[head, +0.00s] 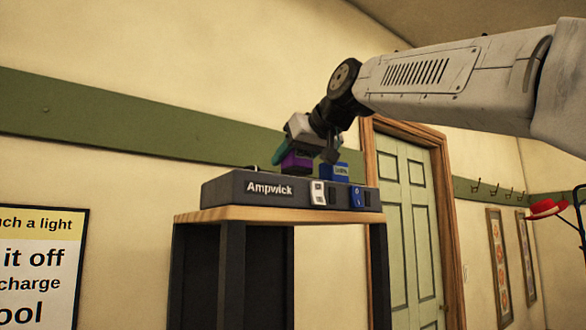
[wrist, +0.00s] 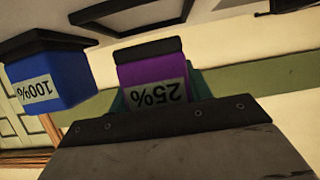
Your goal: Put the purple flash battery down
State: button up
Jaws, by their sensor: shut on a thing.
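The purple flash battery (head: 296,162) is held in my gripper (head: 304,158), over the top of the grey Ampwick charger (head: 225,188). I cannot tell whether its lower end touches the charger. In the wrist view the purple battery (wrist: 152,72) has a dark end and a label reading 25%, upside down. A teal piece (wrist: 201,84) shows behind it. A blue battery (head: 335,172) stands on the charger just right of my gripper. In the wrist view the blue battery (wrist: 62,80) is labelled 100% and is apart from the purple one.
The charger sits on a small wood-topped stand (head: 250,213) with dark legs. A printed sign (head: 40,265) hangs on the wall at left. The air left of my gripper is clear.

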jog(key=shift+s+d+f, duration=0.1)
jog(key=shift+s+f, duration=0.05)
jog(key=shift+f, duration=0.95)
jog(key=shift+f, duration=0.1)
jog(key=o, duration=1.2)
jog(key=v, duration=1.2)
jog(key=s+d+f+m+g+h, duration=0.2)
jog(key=s+d+f, duration=0.4)
jog(key=f, duration=1.1)
jog(key=s+d+f+m+g+h, duration=0.2)
jog(key=s+d+f, duration=0.4)
jog(key=s+f, duration=0.5)
jog(key=s+d+f+m+g+h, duration=0.2)
jog(key=s+d+f+g, duration=0.4)
jog(key=f, duration=1.8)
jog(key=s+d+h, duration=0.1)
jog(key=s, duration=0.2)
jog(key=shift+m, duration=0.4)
